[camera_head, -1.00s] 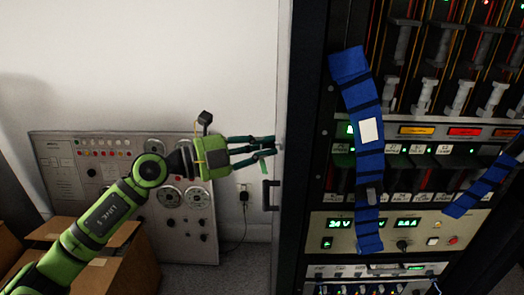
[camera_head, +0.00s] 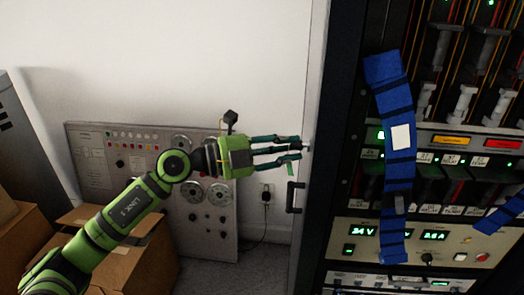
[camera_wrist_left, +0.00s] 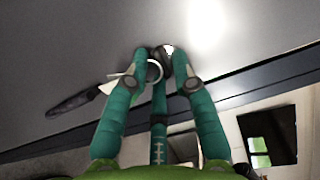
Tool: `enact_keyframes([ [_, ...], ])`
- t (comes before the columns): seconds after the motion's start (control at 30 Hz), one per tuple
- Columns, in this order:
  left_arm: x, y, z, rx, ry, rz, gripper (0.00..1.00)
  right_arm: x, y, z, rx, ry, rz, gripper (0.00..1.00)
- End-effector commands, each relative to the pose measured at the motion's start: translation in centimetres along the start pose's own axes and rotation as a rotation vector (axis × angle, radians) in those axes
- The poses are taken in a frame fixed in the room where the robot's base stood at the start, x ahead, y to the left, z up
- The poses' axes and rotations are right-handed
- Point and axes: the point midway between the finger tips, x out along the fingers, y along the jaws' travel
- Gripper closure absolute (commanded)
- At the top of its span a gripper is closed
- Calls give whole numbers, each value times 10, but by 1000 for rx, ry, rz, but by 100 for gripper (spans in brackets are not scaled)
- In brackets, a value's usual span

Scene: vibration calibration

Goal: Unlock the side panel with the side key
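The side panel (camera_head: 316,85) is the pale narrow side of the tall rack, with a dark handle (camera_head: 294,197) low on its edge. In the wrist view the panel (camera_wrist_left: 70,60) is a grey sheet. My left gripper (camera_head: 302,144) points right, its fingertips at the panel above the handle. In the wrist view its fingers (camera_wrist_left: 163,58) close around a small round metal piece, which looks like the side key (camera_wrist_left: 166,50) at the lock. The fingers hide the key's tip and the keyhole. My right gripper is out of view.
A grey instrument panel (camera_head: 100,165) with dials stands against the wall behind my left arm. Cardboard boxes (camera_head: 140,255) lie below the arm. The rack front carries a blue strap (camera_head: 398,185) and lit displays. A plug (camera_head: 266,196) sits in the wall.

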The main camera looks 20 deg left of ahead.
Motion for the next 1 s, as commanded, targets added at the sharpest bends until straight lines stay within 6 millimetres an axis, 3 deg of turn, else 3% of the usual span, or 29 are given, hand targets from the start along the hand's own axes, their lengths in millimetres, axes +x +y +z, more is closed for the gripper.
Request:
enact_keyframes([
  [0.3, -56, 2, 0, -1, -1, 7, 74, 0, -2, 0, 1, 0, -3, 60],
  [0.6, -97, 1, 0, -1, -1, 3, 74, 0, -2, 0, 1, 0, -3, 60],
  [1.0, -111, -1, -1, 3, 1, 1, 74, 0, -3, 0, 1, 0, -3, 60],
])
